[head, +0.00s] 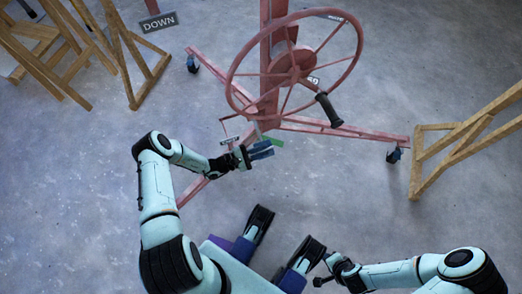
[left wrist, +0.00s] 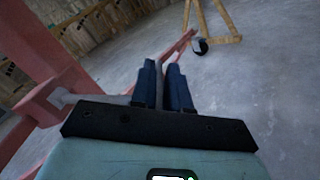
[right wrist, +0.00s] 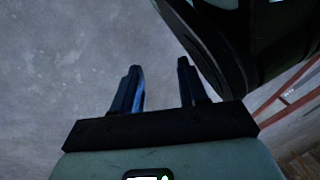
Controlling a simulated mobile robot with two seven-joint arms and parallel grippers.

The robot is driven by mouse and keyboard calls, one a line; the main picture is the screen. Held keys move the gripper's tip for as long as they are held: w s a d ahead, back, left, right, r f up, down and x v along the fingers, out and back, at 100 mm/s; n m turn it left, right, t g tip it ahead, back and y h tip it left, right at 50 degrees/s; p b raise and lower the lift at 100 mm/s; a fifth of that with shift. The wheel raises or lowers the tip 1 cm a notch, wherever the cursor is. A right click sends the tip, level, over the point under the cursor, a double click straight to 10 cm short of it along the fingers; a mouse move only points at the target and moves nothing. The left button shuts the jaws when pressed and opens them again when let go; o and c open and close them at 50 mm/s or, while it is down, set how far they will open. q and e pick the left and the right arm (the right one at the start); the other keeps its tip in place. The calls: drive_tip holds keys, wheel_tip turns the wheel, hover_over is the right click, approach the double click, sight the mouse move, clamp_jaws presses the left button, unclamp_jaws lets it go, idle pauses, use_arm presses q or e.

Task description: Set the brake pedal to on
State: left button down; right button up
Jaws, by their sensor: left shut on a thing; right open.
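The red panel lift stands at the top centre in the head view, with its post (head: 269,80) and large handwheel (head: 237,62). The brake pedal itself is mostly hidden by the gripper. In the left wrist view, a grey rod on a red bracket (left wrist: 42,103) runs behind the palm. My right gripper (right wrist: 160,90) is open and empty.
The lift's red legs (head: 345,131) spread over the floor on black casters (head: 394,154). Wooden trestles stand at the left (head: 125,60) and right (head: 440,150). A DOWN sign (head: 158,22) is at the top left. The concrete floor between is clear.

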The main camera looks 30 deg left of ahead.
use_arm(q)
drive_tip(key=shift+s+d+f, duration=0.1)
drive_tip(key=shift+d+f, duration=0.05)
drive_tip(key=shift+d, duration=0.4)
drive_tip(key=c, duration=1.2)
unclamp_jaws()
drive_tip(key=shift+a, duration=0.15)
drive_tip(key=p+v, duration=0.2)
drive_tip(key=v, duration=1.1)
drive_tip(key=shift+a, duration=0.25)
use_arm(e)
drive_tip(key=shift+t, duration=0.7)
drive_tip(key=w+r, duration=0.3)
drive_tip(key=w, duration=0.1)
drive_tip(key=shift+a+r, duration=0.2)
drive_tip(key=shift+a, duration=0.1)
